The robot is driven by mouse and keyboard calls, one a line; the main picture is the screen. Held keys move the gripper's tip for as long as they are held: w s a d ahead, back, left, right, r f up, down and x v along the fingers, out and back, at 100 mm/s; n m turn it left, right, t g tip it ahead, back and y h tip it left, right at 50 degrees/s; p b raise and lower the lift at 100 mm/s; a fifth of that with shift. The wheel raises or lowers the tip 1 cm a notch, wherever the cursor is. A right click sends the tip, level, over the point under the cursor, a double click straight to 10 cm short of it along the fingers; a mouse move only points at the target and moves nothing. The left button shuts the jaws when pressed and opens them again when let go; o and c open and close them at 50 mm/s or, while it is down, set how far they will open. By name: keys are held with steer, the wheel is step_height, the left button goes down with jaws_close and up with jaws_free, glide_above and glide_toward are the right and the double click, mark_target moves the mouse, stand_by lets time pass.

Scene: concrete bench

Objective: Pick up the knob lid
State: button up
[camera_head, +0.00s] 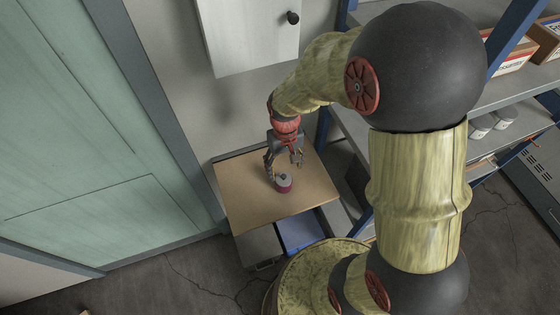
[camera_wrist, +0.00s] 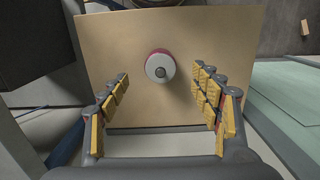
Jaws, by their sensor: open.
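The knob lid (camera_head: 283,177) is a small round grey disc with a darker knob in the middle. It sits on a dark red round base (camera_head: 283,187) on the tan tabletop. In the wrist view the lid (camera_wrist: 160,66) lies ahead of the fingertips, roughly centred between them, with the red rim (camera_wrist: 158,52) showing around it. My gripper (camera_head: 283,168) is above and beside the lid in the head view. In the wrist view my gripper (camera_wrist: 160,78) is open, its yellow-padded fingers wide apart with nothing between the pads.
The tan tabletop (camera_head: 245,195) is otherwise bare. An open blue drawer (camera_head: 300,232) shows below its front edge. A white cabinet (camera_head: 250,35) hangs behind. Blue-framed shelves (camera_head: 500,90) with boxes stand at right, a green door (camera_head: 100,150) at left.

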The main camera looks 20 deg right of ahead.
mark_target(284, 175)
steer(key=shift+w+d, duration=0.1)
steer(key=shift+w, duration=0.65)
steer(key=shift+s+f+t, duration=0.1)
steer(key=shift+s+t, duration=0.15)
steer(key=shift+t, duration=0.05)
step_height(284, 175, down, 7)
steer(key=shift+c, duration=0.9)
steer(key=c, duration=0.7)
steer(key=shift+c, duration=0.7)
